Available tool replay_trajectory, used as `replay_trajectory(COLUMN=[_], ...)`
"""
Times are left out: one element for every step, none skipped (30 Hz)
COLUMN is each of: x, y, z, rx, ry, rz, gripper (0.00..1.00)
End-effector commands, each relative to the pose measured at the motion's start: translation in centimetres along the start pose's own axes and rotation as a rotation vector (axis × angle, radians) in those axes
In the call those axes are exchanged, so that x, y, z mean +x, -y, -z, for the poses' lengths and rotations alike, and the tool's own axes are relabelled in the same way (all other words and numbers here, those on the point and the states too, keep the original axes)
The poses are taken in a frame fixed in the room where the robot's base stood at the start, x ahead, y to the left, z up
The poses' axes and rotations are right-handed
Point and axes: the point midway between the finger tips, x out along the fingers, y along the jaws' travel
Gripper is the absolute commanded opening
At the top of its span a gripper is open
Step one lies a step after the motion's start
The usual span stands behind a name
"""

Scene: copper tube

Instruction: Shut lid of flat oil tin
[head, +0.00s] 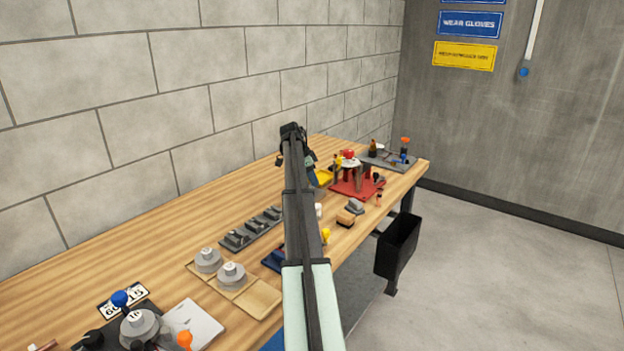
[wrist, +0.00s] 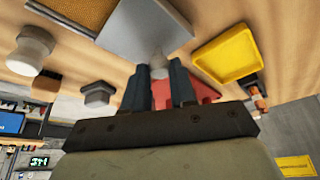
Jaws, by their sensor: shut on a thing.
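My gripper (wrist: 160,67) has its two dark blue fingers closed around a small pale grey tapered piece (wrist: 158,60) in the wrist view. This piece meets the lower edge of a flat grey panel (wrist: 150,30); I cannot tell if they are joined. A red part (wrist: 205,89) shows behind and beside the fingers. I cannot make out for sure which of these is the oil tin or its lid.
The yellow tray (wrist: 228,52) lies close beside the fingers. A red stand (head: 360,187) is to the right on the wooden bench (head: 150,243). Grey weights (head: 231,276) sit nearer. A black bin (head: 398,247) hangs at the front edge. A block wall (head: 200,90) bounds the back.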

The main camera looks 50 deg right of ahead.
Motion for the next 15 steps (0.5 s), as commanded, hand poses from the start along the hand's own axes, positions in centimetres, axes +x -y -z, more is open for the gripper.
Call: replay_trajectory(x=[0.0, 0.0, 0.0, 0.0, 0.0, 0.0, -0.1, -0.1, -0.2, -0.3, -0.5, -0.7, -0.9, -1.1, -1.4], y=[0.0, 0.0, 0.0, 0.0, 0.0, 0.0, -0.1, -0.2, -0.5, -0.7, -1.0, -1.5, -1.9, -2.3, -2.8], z=[0.0, 0.0, 0.0, 0.0, 0.0, -0.1, -0.1, -0.3, -0.5, -0.8, -1.1, -1.7, -2.2, -2.7, -3.3], rx=[0.000, 0.000, 0.000, 0.000, 0.000, 0.000, 0.000, 0.000, 0.000, 0.000, 0.000, -0.001, -0.001, -0.002, -0.002], ry=[0.000, 0.000, 0.000, 0.000, 0.000, 0.000, 0.000, 0.000, 0.000, 0.000, 0.000, 0.001, 0.001, 0.001, 0.001], rz=[0.001, 0.001, 0.001, 0.001, 0.001, 0.001, 0.001, 0.001, 0.001, 0.001, 0.001, 0.001, 0.001, 0.001, 0.001], gripper=[0.00, 0.00, 0.00, 0.00, 0.00, 0.00, 0.00, 0.00, 0.00, 0.00, 0.00, 0.00, 0.00, 0.00, 0.00])
